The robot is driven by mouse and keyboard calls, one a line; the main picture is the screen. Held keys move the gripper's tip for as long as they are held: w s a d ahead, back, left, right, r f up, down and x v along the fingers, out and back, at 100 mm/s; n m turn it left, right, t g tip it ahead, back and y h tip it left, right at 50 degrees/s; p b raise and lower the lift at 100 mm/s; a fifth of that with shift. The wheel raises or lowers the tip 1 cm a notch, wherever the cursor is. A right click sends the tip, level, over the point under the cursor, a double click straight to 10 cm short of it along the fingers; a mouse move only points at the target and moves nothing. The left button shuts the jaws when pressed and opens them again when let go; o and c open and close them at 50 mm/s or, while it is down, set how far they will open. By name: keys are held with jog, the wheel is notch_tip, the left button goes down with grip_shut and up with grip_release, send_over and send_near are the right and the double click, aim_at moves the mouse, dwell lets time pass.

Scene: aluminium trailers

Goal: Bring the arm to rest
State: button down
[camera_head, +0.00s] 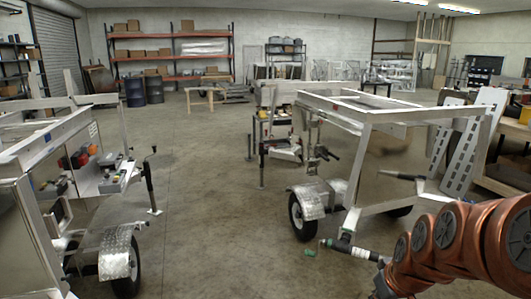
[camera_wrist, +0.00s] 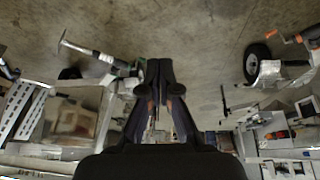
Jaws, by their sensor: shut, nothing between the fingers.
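My orange arm (camera_head: 440,245) reaches in from the lower right of the head view, bent low in front of the right trailer. Its dark end is cut off by the bottom edge there, so the fingertips do not show clearly. In the wrist view my gripper (camera_wrist: 159,66) is shut, its dark fingers together and empty. They point out over bare concrete floor (camera_wrist: 190,25) and touch nothing that I can see. The wrist picture is upside down, with the floor at the top.
A right trailer (camera_head: 365,120) stands close beyond my arm, a left trailer (camera_head: 45,150) at the left. A bar with green and white bands (camera_head: 350,248) is near my arm's end; it also shows in the wrist view (camera_wrist: 110,60). The aisle between the trailers is clear.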

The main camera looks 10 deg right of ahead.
jog(key=s+a+r+g+p, duration=0.1)
jog(key=s+a+g, duration=0.2)
jog(key=s, duration=0.8)
jog(key=s+a+r+m+g+p, duration=0.1)
jog(key=s+a+g, duration=0.2)
jog(key=s+a, duration=0.5)
jog(key=s, duration=0.3)
jog(key=shift+s+a+r+g, duration=0.15)
jog(key=shift+s+a+g, duration=0.05)
jog(key=shift+a+g, duration=0.1)
jog(key=shift+d+m, duration=0.2)
jog(key=shift+m, duration=0.1)
